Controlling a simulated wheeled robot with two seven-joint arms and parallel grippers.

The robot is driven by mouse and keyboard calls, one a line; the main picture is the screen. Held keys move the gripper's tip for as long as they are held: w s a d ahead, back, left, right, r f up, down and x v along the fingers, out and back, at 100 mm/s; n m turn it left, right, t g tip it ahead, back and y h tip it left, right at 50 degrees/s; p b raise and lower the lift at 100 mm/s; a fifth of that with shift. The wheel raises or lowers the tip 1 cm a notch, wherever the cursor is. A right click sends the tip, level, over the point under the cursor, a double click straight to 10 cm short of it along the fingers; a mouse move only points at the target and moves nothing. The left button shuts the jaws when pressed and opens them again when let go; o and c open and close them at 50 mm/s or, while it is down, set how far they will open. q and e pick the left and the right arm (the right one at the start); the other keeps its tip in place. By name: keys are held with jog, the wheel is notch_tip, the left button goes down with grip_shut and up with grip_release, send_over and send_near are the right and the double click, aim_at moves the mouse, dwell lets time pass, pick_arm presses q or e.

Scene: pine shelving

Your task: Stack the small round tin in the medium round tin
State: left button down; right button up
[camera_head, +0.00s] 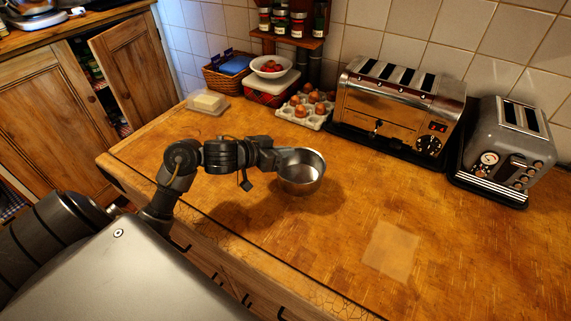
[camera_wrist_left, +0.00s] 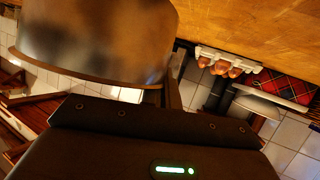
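A shiny round metal tin (camera_head: 302,184) is at the end of my left arm, over the wooden counter, with its open top facing up. My left gripper (camera_head: 281,159) is at the tin's left rim and appears shut on its wall. A shadow on the counter to the right suggests the tin is held above the surface. In the left wrist view the tin (camera_wrist_left: 95,40) fills the upper left, just beyond the gripper. Only one round tin can be made out, and I cannot tell whether it is the small or medium one. My right gripper is not in view.
A pale square patch (camera_head: 392,250) lies on the clear front right of the counter (camera_head: 340,235). Two toasters (camera_head: 395,110) (camera_head: 508,145) stand at the back right. An egg tray (camera_head: 304,112), fruit bowl (camera_head: 271,67), basket (camera_head: 226,75) and butter dish (camera_head: 208,102) line the back.

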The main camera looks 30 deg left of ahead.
aim_at(285, 160)
pick_arm(q)
jog(key=shift+w+a+f, duration=0.1)
jog(key=shift+w+f, duration=0.25)
jog(key=shift+f, duration=0.1)
jog(key=shift+f+b, duration=0.35)
jog(key=shift+f, duration=1.2)
jog(key=c, duration=1.6)
grip_release()
jog(key=shift+f, duration=0.1)
jog(key=shift+c, duration=0.2)
jog(key=shift+r, duration=0.2)
jog(key=v, duration=1)
jog(key=shift+s+p, duration=0.25)
jog(key=shift+p, duration=0.05)
jog(key=shift+o, duration=0.3)
jog(key=shift+v, duration=0.8)
